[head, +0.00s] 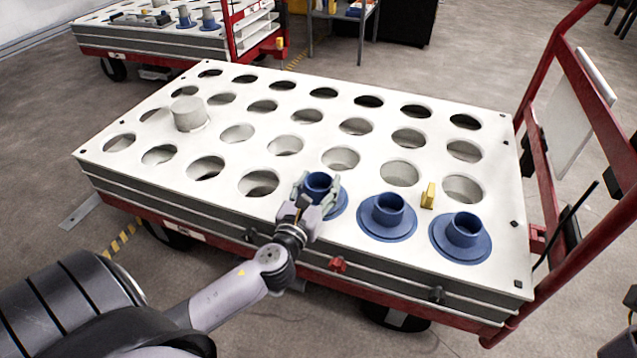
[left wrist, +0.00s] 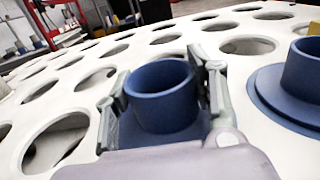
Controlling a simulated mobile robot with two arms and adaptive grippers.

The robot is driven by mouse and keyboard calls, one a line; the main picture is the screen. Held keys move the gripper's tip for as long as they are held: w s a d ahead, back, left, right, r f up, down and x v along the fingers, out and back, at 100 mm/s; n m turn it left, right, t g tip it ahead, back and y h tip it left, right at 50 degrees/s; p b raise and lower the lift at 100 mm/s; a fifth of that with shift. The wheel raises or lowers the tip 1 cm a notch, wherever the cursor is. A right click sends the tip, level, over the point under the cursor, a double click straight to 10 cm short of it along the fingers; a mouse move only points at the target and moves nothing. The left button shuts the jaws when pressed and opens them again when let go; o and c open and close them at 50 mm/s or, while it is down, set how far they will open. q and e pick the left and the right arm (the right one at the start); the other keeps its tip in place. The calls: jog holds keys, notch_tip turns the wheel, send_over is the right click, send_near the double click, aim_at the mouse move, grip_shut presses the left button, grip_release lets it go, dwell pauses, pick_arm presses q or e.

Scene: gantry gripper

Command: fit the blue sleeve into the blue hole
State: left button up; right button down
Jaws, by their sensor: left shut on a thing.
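My left gripper (head: 315,192) is shut around the upright collar of a blue sleeve (head: 320,182) at the near edge of the white perforated board (head: 225,165). In the left wrist view the same sleeve (left wrist: 162,92) stands upright between both fingers, its flange partly hidden by the gripper. I cannot tell whether its flange touches the board. A second blue sleeve (head: 387,216) stands just right of it, and a third blue sleeve (head: 462,237) sits near the board's right corner. No hole in view shows a blue colour. My right gripper is not in view.
A small yellow block (head: 428,195) stands on the board between two rows. A grey cylinder (head: 188,113) stands at the board's left. The red cart handle (head: 545,150) rises on the right. Other holes look empty. A second cart (head: 180,40) stands behind.

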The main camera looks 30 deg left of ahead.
pick_arm(q)
jog(key=shift+f, duration=0.15)
jog(key=o, duration=1.4)
jog(key=shift+f, duration=0.1)
jog(key=shift+s+f, duration=0.1)
jog(key=shift+s+d, duration=0.1)
jog(key=shift+s, duration=0.2)
jog(key=v, duration=1.1)
jog(key=shift+s+d+r, duration=0.1)
jog(key=shift+r, duration=0.15)
